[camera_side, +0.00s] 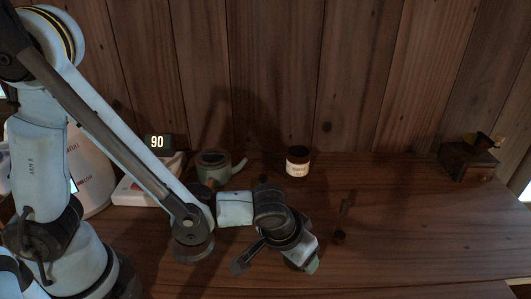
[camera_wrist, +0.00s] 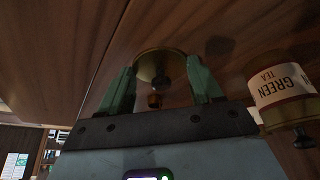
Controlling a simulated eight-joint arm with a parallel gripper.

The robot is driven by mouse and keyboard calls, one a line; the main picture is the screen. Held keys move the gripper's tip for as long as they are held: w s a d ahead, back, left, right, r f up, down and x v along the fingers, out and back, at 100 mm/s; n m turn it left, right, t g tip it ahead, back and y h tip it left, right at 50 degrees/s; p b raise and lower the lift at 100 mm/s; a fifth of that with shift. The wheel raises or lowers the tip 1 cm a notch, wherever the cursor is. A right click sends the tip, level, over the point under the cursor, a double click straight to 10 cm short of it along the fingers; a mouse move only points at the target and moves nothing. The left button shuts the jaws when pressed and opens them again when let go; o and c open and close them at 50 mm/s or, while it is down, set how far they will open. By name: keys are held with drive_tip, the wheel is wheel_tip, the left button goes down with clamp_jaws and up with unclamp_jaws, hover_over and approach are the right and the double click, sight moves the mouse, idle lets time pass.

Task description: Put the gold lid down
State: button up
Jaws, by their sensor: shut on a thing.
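The gold lid (camera_wrist: 150,62) is round with a dark knob and sits between the two green fingers of my gripper (camera_wrist: 163,84) in the wrist view. My gripper is shut on it. In the side view my gripper (camera_side: 309,264) points down low over the front of the wooden table, and its own wrist hides the lid. I cannot tell whether the lid touches the wood. A canister (camera_side: 298,168) with a white label stands upright behind my gripper. It also shows upside down in the wrist view (camera_wrist: 280,86), labelled "GREEN TEA".
A grey-green teapot (camera_side: 214,164) stands left of the canister. A small dark-brown utensil (camera_side: 340,237) is right of my gripper. A white device (camera_side: 140,190) and a display reading 90 (camera_side: 157,142) are at the left. A dark wooden box (camera_side: 467,160) is at the far right. The right-hand table is mostly clear.

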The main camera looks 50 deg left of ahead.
drive_tip(key=shift+f, duration=0.25)
drive_tip(key=o, duration=1)
drive_tip(key=v, duration=1.2)
drive_tip(key=a+r+t, duration=0.1)
drive_tip(key=a, duration=0.5)
drive_tip(key=w+a, duration=0.1)
drive_tip(key=a, duration=0.5)
drive_tip(key=a+r+t, duration=0.1)
drive_tip(key=a, duration=0.6)
drive_tip(key=shift+w+r+t, duration=0.2)
drive_tip(key=shift+r+t, duration=0.1)
